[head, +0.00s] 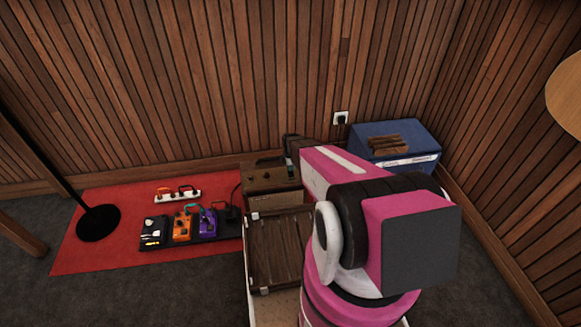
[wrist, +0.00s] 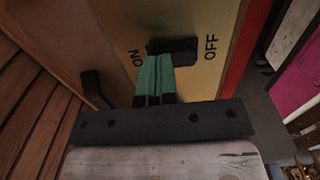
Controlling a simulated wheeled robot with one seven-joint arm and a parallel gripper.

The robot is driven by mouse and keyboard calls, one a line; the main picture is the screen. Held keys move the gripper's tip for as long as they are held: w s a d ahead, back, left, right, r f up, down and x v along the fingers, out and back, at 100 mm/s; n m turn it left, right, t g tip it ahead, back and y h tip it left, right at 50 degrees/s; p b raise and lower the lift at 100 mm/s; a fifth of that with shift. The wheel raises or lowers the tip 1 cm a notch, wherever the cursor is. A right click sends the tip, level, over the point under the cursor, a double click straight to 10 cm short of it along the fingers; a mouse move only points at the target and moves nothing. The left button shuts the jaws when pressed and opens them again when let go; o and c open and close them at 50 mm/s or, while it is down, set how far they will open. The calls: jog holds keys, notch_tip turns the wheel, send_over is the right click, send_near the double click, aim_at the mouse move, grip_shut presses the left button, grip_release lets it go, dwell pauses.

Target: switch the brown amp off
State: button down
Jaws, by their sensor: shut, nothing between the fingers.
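The crate (head: 275,252) stands in front. A blue box (head: 410,150) with wooden pieces on top stands at the right. A red rug (head: 105,235) at the left holds several pedals and a white power strip (head: 178,195). A black pole base (head: 98,223) stands there. An outlet (head: 341,117) is on the wall.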

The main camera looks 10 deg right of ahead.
jog(key=shift+f, duration=0.2)
dwell(0.3)
jog(key=shift+s+r, duration=0.3)
jog(key=shift+s, duration=0.45)
jog(key=shift+r, duration=0.1)
